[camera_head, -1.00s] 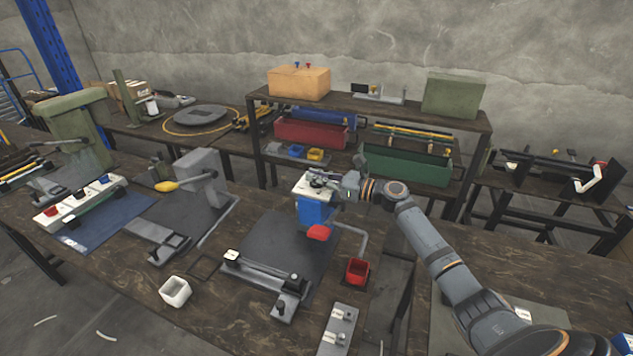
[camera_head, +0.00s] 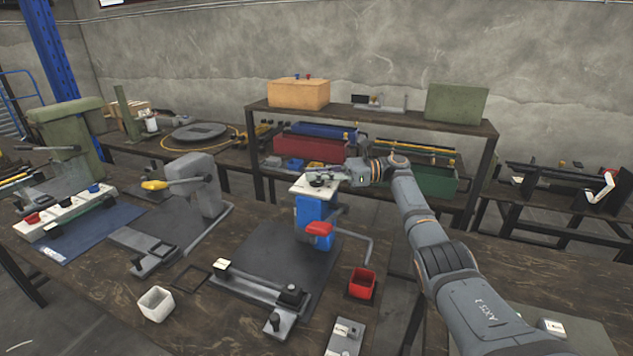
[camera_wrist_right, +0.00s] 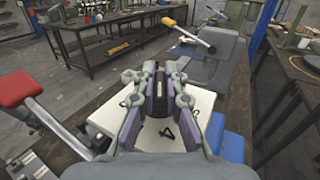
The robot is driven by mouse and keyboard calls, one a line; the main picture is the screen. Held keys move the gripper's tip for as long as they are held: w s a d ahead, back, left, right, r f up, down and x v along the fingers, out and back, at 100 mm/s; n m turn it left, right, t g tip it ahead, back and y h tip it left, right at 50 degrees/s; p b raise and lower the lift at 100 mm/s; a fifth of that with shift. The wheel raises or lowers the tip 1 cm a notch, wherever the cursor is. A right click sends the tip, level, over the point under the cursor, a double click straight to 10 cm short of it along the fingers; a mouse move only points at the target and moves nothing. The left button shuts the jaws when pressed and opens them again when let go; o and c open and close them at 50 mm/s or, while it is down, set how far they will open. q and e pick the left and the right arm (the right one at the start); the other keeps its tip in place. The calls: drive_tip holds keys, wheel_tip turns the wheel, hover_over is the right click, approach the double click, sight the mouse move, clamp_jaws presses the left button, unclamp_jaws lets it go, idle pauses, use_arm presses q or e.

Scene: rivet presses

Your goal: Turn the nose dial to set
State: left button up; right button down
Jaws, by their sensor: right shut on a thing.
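The nose dial (camera_wrist_right: 157,92) is a dark round knob on the white top plate (camera_wrist_right: 102,125) of a blue press. My right gripper (camera_wrist_right: 158,78) is shut on it, with one finger on each side. In the head view the blue press (camera_head: 311,214) stands on a dark mat, and my right gripper (camera_head: 332,178) reaches its white top from the right. The dial is small and partly covered there. Black marks show on the white plate in the wrist view, but I cannot read the setting. My left gripper is not in view.
A red bin (camera_head: 362,284) and a white cup (camera_head: 155,304) stand on the bench. A grey press with a yellow handle (camera_head: 155,185) is to the left. A shelf (camera_head: 400,120) stands behind.

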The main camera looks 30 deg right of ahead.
idle(0.4)
drive_tip(key=c, duration=1.4)
unclamp_jaws()
wheel_tip(320, 180, up, 10)
